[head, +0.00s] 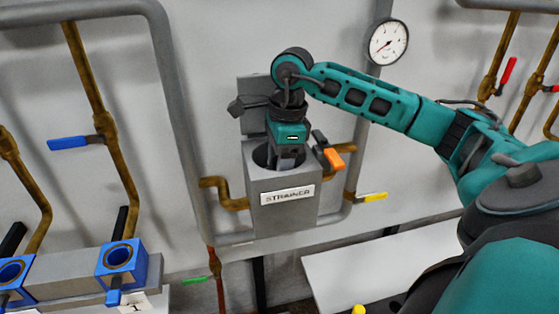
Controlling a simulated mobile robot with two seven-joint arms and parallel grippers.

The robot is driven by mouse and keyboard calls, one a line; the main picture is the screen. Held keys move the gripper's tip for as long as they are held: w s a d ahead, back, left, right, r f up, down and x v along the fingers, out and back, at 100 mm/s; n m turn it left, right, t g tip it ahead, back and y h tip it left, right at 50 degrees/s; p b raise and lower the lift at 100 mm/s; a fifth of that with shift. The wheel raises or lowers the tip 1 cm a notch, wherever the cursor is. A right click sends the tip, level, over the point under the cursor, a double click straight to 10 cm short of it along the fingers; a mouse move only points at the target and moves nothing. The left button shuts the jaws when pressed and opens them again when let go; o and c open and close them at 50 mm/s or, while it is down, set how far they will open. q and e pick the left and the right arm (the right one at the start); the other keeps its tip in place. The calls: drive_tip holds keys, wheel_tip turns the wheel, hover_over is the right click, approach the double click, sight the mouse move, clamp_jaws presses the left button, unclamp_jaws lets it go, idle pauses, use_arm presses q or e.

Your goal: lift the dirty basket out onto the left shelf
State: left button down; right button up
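The grey strainer housing (285,215), labelled "STRAINER", is on the wall in the middle of the head view, with its round top opening showing. My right gripper (287,158) comes in from the right and points straight down over that opening. Its fingers are at or inside the opening, and their tips are hidden. The dirty basket cannot be made out; the housing and the gripper block the inside. I cannot tell whether the fingers are open or shut. My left gripper is not in view.
An orange-handled part (333,158) sits close to the right of the opening. Brass pipes flank the housing. A white surface (375,265) lies low on the right. Blue-ended fittings (122,262) stand low on the left. A pressure gauge (388,42) hangs above right.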

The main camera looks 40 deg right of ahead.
clamp_jaws()
drive_tip(key=shift+r+p, duration=1.1)
drive_tip(key=shift+r, duration=3.9)
wheel_tip(320, 180, up, 7)
drive_tip(key=shift+r, duration=0.2)
